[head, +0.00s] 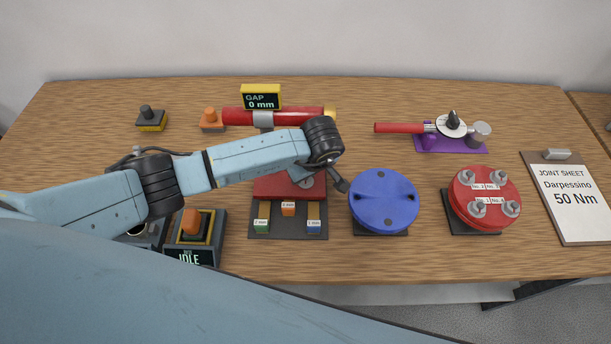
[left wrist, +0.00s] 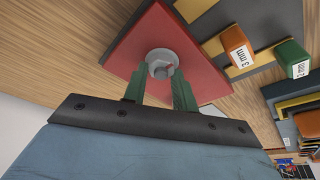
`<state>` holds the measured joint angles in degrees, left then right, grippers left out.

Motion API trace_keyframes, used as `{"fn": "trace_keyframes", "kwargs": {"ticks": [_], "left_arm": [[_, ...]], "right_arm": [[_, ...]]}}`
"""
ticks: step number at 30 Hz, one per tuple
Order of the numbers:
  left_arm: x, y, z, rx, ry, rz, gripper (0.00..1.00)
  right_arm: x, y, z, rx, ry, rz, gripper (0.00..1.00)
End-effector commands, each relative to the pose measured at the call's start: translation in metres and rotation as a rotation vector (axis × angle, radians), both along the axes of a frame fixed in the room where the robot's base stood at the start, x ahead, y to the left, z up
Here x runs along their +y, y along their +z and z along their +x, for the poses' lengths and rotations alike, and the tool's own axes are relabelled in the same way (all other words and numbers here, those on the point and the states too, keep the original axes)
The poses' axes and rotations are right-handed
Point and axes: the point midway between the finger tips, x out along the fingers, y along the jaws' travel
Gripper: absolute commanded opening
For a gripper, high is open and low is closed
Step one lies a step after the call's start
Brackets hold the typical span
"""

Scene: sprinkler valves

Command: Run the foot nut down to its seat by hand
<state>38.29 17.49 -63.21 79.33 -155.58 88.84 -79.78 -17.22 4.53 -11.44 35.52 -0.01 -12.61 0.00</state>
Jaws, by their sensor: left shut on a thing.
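The foot nut (left wrist: 160,60) is a grey hex nut on a round base on the red plate (left wrist: 125,55) in the left wrist view. My left gripper (left wrist: 160,80) has green fingers, one on each side of the nut, and is shut on it. The threads and the seat under the nut cannot be made out. In the head view the red plate (head: 280,188) lies partly under my left wrist, and the fingers are mostly hidden there. My right gripper is not in view.
Colored gauge blocks (head: 288,209) stand in front of the red plate. A blue round flange (head: 384,200) is close on the right, and a red bolted flange (head: 485,197) farther right. A red pipe with a GAP 0 mm display (head: 262,98) lies behind. An IDLE box (head: 190,256) stands at front left.

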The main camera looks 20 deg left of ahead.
Motion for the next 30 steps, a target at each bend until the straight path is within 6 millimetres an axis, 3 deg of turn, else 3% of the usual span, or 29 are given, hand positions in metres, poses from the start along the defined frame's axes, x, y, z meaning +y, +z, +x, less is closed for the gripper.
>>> {"fn": "trace_keyframes", "kwargs": {"ticks": [23,24,28,30], "left_arm": [[0.0004,-0.0004,-0.0006,0.002,0.216,0.001,0.04],[0.0004,-0.0004,-0.0006,0.002,0.216,0.001,0.32],[0.0003,-0.0004,-0.0005,0.001,0.215,0.001,0.49],[0.0003,-0.0003,-0.0004,0.001,0.215,0.001,0.53]], "right_arm": [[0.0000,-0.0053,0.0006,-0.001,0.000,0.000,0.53],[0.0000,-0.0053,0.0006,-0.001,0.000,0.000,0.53],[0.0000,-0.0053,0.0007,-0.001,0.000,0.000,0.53],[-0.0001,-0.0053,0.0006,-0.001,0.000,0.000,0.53]]}}
